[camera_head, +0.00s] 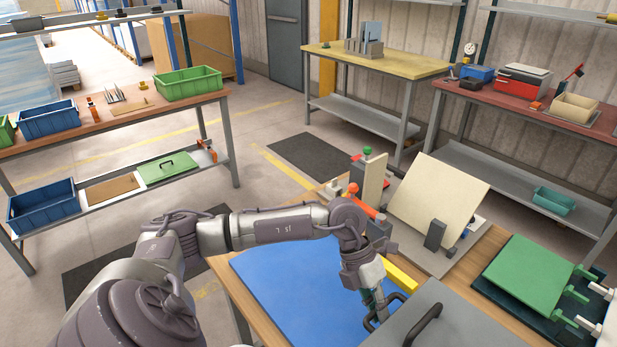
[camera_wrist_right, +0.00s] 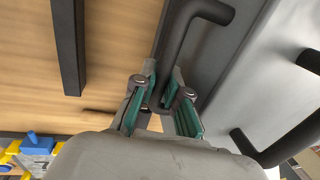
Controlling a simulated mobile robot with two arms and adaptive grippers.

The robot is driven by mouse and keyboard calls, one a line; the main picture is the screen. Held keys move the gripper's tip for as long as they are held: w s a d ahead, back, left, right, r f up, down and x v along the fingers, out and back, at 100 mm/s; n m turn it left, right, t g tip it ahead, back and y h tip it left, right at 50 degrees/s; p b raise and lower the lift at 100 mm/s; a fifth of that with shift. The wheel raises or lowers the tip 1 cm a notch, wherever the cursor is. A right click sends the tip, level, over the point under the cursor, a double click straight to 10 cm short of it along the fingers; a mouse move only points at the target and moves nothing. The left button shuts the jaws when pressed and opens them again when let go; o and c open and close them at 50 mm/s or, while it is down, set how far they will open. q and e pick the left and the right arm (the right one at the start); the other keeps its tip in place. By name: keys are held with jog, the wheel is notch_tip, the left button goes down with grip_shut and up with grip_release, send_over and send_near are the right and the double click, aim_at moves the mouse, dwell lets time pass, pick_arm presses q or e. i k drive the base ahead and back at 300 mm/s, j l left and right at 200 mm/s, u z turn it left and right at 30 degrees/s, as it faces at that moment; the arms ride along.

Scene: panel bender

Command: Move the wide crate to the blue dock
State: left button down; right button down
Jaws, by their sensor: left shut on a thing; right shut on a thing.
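The wide crate (camera_head: 440,318) shows as a broad grey box with dark handles at the bottom right of the head view, cut off by the frame edge. The blue dock (camera_head: 290,285) is a flat blue area on the wooden table, just left of the crate. My left gripper (camera_head: 378,306) is shut on the crate's dark handle at its left end. In the right wrist view, my right gripper (camera_wrist_right: 160,108) is shut on a dark bar handle (camera_wrist_right: 178,45) beside a grey wall. My right gripper is outside the head view.
A tilted cream panel (camera_head: 440,200) on a fixture stands behind the crate. A yellow bar (camera_head: 400,274) lies near my left wrist. A green plate (camera_head: 525,275) with green-tipped pins is at the right. The visible blue surface is clear apart from my arm over it.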

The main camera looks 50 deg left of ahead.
aim_at(326, 284)
jog(key=j, duration=1.05)
jog(key=i+j, duration=0.1)
jog(key=j, duration=0.95)
